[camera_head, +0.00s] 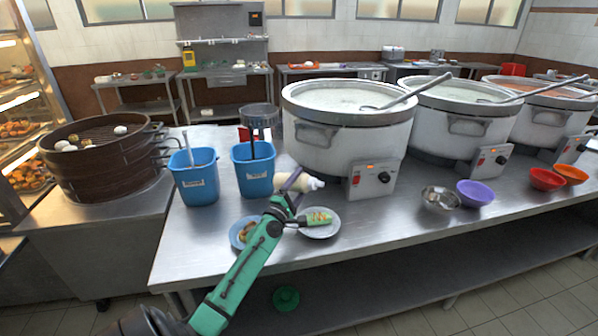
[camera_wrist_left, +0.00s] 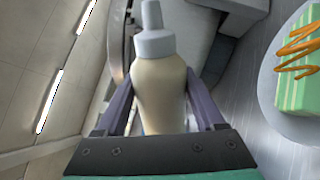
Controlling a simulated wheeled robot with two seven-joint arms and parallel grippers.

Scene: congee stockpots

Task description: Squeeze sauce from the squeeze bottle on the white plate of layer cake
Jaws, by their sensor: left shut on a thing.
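My left gripper (camera_head: 296,182) is shut on the squeeze bottle (camera_head: 305,183), a cream bottle with a pale grey cap. The bottle lies about level above the counter, its nozzle to the right in the head view. The left wrist view shows the bottle (camera_wrist_left: 160,88) between the two purple fingers. The white plate (camera_head: 322,233) lies on the counter below, near the front edge. On it is a green layer cake (camera_head: 318,218). In the left wrist view, orange sauce lines zigzag over the cake (camera_wrist_left: 297,82). My right gripper is not in view.
A blue plate (camera_head: 236,238) with food is left of the white plate, partly behind my arm. Blue bins (camera_head: 196,180) and (camera_head: 254,176) and a large stockpot (camera_head: 340,145) stand behind. A metal bowl (camera_head: 440,198) and purple bowl (camera_head: 474,193) sit right; the front counter between is clear.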

